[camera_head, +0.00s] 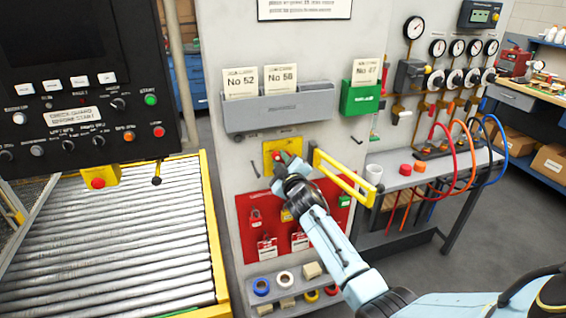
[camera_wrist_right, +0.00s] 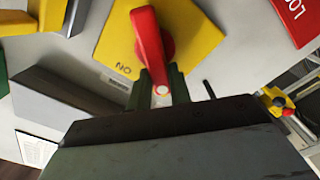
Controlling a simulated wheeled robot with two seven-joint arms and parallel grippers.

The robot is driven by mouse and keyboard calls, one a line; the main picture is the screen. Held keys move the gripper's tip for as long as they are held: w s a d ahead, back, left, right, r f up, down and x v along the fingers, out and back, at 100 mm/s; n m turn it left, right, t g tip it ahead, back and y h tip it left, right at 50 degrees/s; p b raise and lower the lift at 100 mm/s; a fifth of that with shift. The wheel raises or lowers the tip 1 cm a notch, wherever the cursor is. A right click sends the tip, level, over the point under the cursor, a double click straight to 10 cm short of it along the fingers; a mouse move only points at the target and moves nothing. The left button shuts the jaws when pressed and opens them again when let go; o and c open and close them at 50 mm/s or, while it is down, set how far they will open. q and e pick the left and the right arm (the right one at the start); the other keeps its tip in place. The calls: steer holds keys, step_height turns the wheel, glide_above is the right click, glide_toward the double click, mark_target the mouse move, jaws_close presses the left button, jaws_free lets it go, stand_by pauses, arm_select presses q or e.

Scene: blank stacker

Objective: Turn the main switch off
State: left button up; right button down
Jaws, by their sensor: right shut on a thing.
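The main switch is a red rotary handle (camera_wrist_right: 148,45) on a yellow plate (camera_wrist_right: 109,50), which is fixed to the grey panel. In the head view the yellow plate (camera_head: 270,152) sits below the grey card holder, and my gripper covers most of the handle. My right gripper (camera_head: 283,163) reaches the plate from the lower right. In the right wrist view its fingers (camera_wrist_right: 162,88) are shut on the lower end of the red handle. The plate's "NO" lettering shows left of the handle. My left gripper is not in view.
A yellow bracket (camera_head: 345,178) juts out just right of my right gripper. A red lockout board (camera_head: 257,242) with padlocks and tags hangs below. The grey card holder (camera_head: 280,110) is above. A black control console (camera_head: 75,125) and roller conveyor (camera_head: 110,250) stand left.

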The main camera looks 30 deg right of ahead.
steer(key=shift+a+f+n+b, duration=0.1)
steer(key=shift+f+n+b, duration=0.2)
steer(key=shift+n, duration=1.05)
steer(key=shift+a+f+n+b, duration=0.1)
steer(key=shift+f+n+b, duration=0.25)
steer(key=shift+n, duration=0.95)
steer(key=shift+a+f+n+b, duration=0.1)
steer(key=shift+f+n+b, duration=0.2)
steer(key=shift+n, duration=1.05)
steer(key=c, duration=1.3)
jaws_free()
steer(key=p+v, duration=0.1)
steer(key=v, duration=1.2)
steer(key=shift+s, duration=0.15)
